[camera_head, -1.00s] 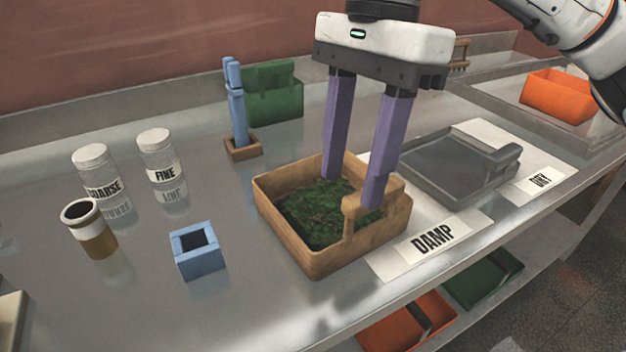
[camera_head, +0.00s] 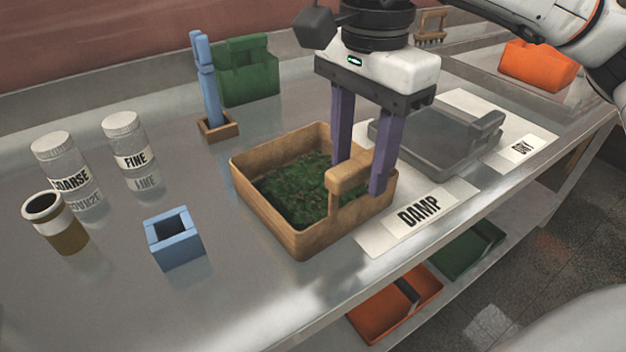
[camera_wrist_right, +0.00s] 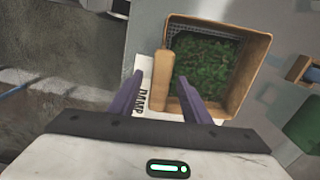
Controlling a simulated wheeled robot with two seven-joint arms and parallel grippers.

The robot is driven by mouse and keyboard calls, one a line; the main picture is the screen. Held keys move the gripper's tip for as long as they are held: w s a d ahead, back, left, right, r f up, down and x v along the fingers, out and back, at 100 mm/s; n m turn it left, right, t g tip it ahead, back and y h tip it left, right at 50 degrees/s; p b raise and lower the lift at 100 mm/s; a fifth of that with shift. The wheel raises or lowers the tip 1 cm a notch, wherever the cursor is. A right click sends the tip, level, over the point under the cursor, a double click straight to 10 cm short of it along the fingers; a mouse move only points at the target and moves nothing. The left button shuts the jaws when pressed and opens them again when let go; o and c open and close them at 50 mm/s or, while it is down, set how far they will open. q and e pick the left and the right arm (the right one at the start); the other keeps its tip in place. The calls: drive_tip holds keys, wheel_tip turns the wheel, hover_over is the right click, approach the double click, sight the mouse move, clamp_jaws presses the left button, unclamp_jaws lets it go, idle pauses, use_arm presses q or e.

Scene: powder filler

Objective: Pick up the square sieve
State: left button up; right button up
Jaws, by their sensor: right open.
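The square sieve (camera_head: 290,225) is a wooden-walled square box holding green leafy matter, standing on the metal bench. Its raised wooden handle (camera_head: 350,173) is on the right side. In the right wrist view the sieve (camera_wrist_right: 250,75) shows some mesh inside, and its handle (camera_wrist_right: 162,80) lies between my fingers. My right gripper (camera_head: 361,172) is open, its purple fingers pointing down on either side of the handle. The farther finger is partly hidden behind the handle. In the right wrist view the gripper (camera_wrist_right: 159,82) shows no clear contact. My left gripper is not in view.
A DAMP card (camera_head: 420,210) lies at the sieve's right, with a grey lidded tray (camera_head: 425,145) behind. A blue square cup (camera_head: 175,240), jars and a blue tool in a stand (camera_head: 210,90) are at left. A green bin (camera_head: 248,75) stands behind.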

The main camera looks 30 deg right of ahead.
drive_tip(key=shift+f, duration=0.3)
clamp_jaws()
drive_tip(key=shift+r, duration=0.1)
